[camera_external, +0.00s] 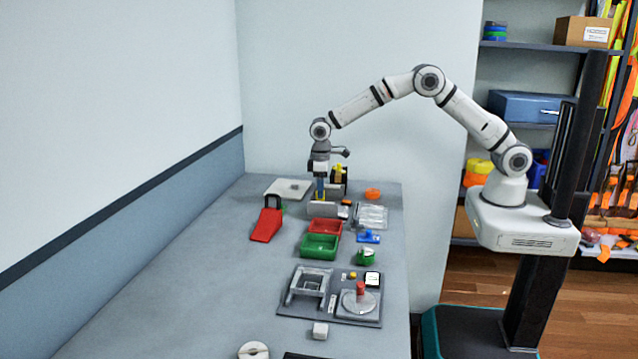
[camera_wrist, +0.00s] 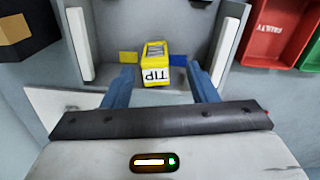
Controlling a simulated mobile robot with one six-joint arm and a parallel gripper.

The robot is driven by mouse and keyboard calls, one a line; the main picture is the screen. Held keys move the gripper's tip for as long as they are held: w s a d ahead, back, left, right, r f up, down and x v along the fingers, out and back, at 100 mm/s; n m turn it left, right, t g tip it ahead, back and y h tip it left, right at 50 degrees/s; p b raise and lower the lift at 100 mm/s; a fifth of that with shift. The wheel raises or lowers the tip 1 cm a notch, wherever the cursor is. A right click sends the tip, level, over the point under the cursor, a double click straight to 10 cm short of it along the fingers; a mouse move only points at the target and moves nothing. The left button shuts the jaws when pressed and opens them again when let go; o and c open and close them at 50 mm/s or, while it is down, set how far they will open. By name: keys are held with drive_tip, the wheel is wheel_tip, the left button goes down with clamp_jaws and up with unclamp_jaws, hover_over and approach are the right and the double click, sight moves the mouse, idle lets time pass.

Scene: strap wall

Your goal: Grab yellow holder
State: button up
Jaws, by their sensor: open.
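The yellow holder (camera_wrist: 155,62) shows in the wrist view as a small yellow block with a white label reading TIP. It stands in a grey tray-like fixture (camera_wrist: 100,30) with upright walls. My gripper (camera_wrist: 161,78) is open, with one blue finger on each side of the holder's near end. Gaps show between the fingers and the holder, so it is not gripped. In the external view my gripper (camera_external: 320,192) points down at the far part of the bench, over the grey fixture (camera_external: 326,210). The holder is too small and covered to make out clearly there.
A black box (camera_wrist: 25,35) stands close to the fixture at upper left in the wrist view. A red bin (camera_external: 324,227) and a green bin (camera_external: 319,247) sit nearer the camera. A red stand (camera_external: 266,226) is to the left. The bench's left front is clear.

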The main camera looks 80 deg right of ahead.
drive_tip(key=shift+w+d+f+p, duration=0.1)
drive_tip(key=shift+f+p, duration=0.3)
drive_tip(key=shift+f, duration=0.8)
drive_tip(key=shift+w+d+f+p, duration=0.1)
drive_tip(key=shift+f+p, duration=0.25)
drive_tip(key=shift+f, duration=0.8)
drive_tip(key=shift+c, duration=0.5)
